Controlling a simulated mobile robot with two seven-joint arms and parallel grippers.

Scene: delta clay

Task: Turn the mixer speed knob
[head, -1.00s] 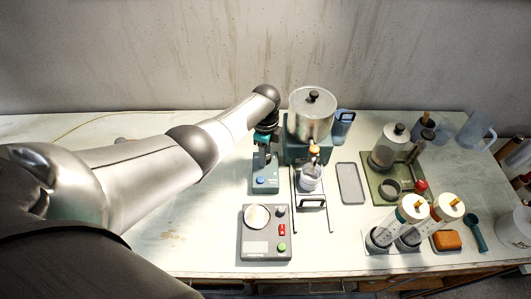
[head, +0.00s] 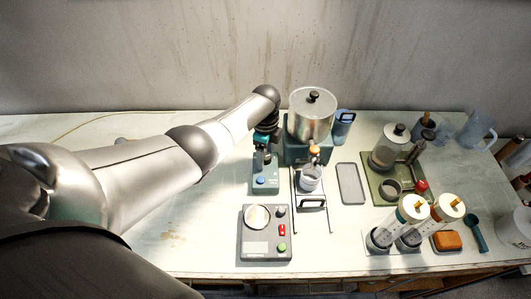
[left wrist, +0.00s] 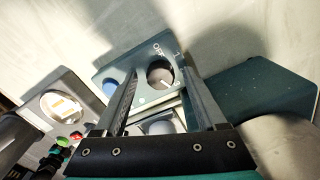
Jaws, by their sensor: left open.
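The mixer is a teal unit whose front base (head: 265,188) shows in the head view below my left gripper (head: 264,148). In the left wrist view, its grey-teal panel (left wrist: 136,72) carries a dark round knob (left wrist: 160,76) with a pale pointer line, with OFF lettering beside it. A blue button (left wrist: 110,87) is left of the knob. My left gripper (left wrist: 159,77) is open, its two fingers on either side of the knob in this view. I cannot tell whether they touch it. In the head view the knob is hidden by my gripper. My right gripper is not in view.
A lidded metal pot (head: 311,116) stands close right of my left gripper. A wire stand holds a small cup (head: 310,178). A grey scale (head: 258,246) lies in front. Cylinders, jars and a jug fill the right; the table's left side is mostly clear.

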